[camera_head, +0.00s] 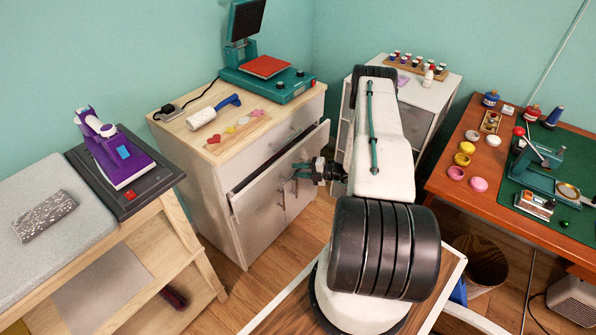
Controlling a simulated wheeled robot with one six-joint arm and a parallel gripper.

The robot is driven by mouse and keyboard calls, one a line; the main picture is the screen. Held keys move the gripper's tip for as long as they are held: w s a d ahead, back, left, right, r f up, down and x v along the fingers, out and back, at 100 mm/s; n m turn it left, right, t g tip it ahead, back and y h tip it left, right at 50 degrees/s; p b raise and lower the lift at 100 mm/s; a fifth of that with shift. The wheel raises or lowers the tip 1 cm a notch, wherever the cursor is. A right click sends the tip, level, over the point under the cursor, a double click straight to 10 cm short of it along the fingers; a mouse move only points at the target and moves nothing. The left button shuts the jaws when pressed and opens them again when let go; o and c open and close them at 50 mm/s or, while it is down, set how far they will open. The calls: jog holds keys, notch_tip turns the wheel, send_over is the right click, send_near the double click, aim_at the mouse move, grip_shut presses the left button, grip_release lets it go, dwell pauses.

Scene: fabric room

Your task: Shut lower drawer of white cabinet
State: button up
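The white cabinet (200,171) with a pale wooden top stands against the back wall, left of the middle. Its upper drawer (260,146) looks shut. Its lower drawer (262,189) is pulled out, its front standing away from the body and its interior partly showing. Two doors sit below it. My gripper (298,172) is in front of the drawer front, towards its right half, with its fingers pointing left at it. The fingers are small and dark here, so I cannot tell whether they touch the drawer or how far apart they are.
A heat press (264,68) and a lint roller (213,112) are on the cabinet top. A bench (50,235) with a purple press (113,155) stands left. A white side cabinet (425,96) and a wooden table (447,190) stand right.

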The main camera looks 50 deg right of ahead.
aim_at(289, 165)
jog(key=shift+w+a+f, duration=0.1)
jog(key=shift+w+a, duration=0.15)
jog(key=shift+w, duration=0.1)
grip_shut()
jog(key=shift+w+a, duration=0.15)
jog(key=shift+w, duration=0.95)
jog(key=shift+w+a, duration=0.1)
jog(key=shift+w, duration=1.1)
grip_release()
jog(key=shift+w, duration=0.1)
jog(key=v, duration=0.8)
